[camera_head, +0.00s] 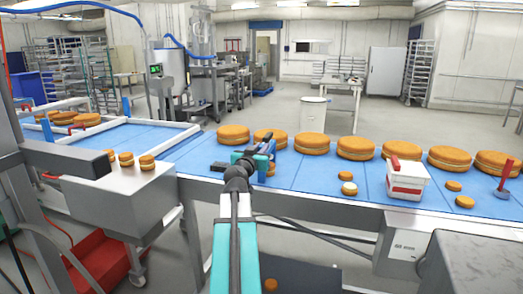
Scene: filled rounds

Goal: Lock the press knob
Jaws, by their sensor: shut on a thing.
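My gripper (267,152), at the end of my teal and dark arm, is over the blue conveyor belt near the middle of the view. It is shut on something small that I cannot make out. A bit of orange round (271,170) shows just below it; I cannot tell whether the jaws touch it. A dark and grey bar (68,160) reaches over a grey metal box (122,202) at the left, which may be the press. No knob can be made out clearly on it. My gripper is apart from this box, to its right.
Several large filled rounds (313,144) line the belt's far side. Small rounds (126,160) sit on the grey box. A white tub (407,185) and a red-handled blue scoop (504,188) stand on the belt at the right.

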